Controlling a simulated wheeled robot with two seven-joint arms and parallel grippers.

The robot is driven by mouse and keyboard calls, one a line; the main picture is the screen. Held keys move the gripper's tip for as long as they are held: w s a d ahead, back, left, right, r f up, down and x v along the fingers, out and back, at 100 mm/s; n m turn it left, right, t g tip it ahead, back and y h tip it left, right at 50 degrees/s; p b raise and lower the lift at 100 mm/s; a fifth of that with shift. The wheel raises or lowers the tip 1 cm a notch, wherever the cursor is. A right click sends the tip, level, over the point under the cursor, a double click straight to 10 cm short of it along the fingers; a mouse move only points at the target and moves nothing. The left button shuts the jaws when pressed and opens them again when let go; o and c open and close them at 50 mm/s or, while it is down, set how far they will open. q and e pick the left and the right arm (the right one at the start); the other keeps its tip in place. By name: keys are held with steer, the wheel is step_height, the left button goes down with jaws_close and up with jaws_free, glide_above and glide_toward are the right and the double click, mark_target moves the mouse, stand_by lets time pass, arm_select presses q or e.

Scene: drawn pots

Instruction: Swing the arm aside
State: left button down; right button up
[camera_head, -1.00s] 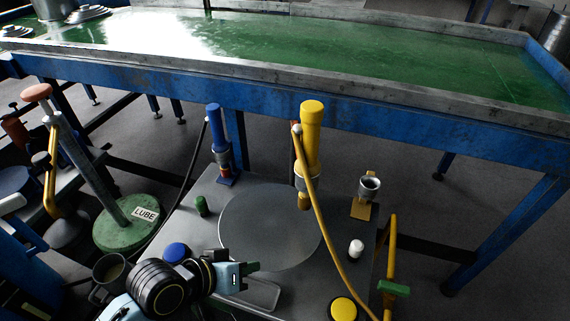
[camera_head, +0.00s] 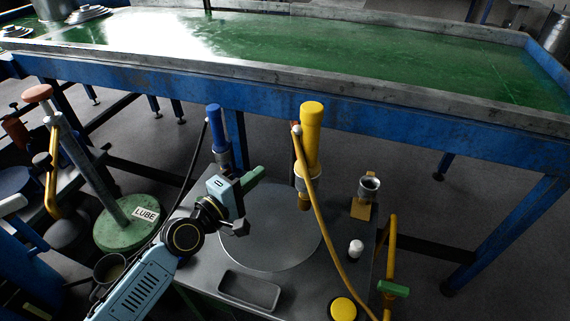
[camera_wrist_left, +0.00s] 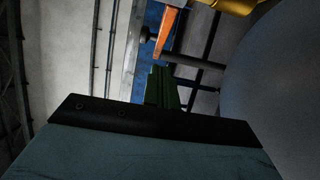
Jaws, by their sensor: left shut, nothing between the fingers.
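My left arm (camera_head: 140,285) comes in from the lower left in the head view. Its gripper (camera_head: 252,180) is shut and empty, above the left edge of a round grey plate (camera_head: 280,245) on the grey worktop. The closed green fingers (camera_wrist_left: 162,88) also show in the left wrist view. A yellow upright cylinder (camera_head: 311,135) with a yellow hose (camera_head: 320,210) stands at the plate's far right edge, apart from the gripper. A blue upright cylinder (camera_head: 215,130) stands just behind the gripper, its lower part hidden by it. My right gripper is not in view.
A shallow grey tray (camera_head: 250,291) lies in front of the plate. A metal cup (camera_head: 369,186), a white knob (camera_head: 356,247) and a yellow button (camera_head: 343,309) are at the right. A green LUBE drum (camera_head: 125,235) stands left. A long green-topped table (camera_head: 330,50) lies behind.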

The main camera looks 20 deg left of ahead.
mark_target(297, 156)
arm_select(q)
steer(key=w+d, duration=0.5)
steer(key=shift+w+d, duration=0.2)
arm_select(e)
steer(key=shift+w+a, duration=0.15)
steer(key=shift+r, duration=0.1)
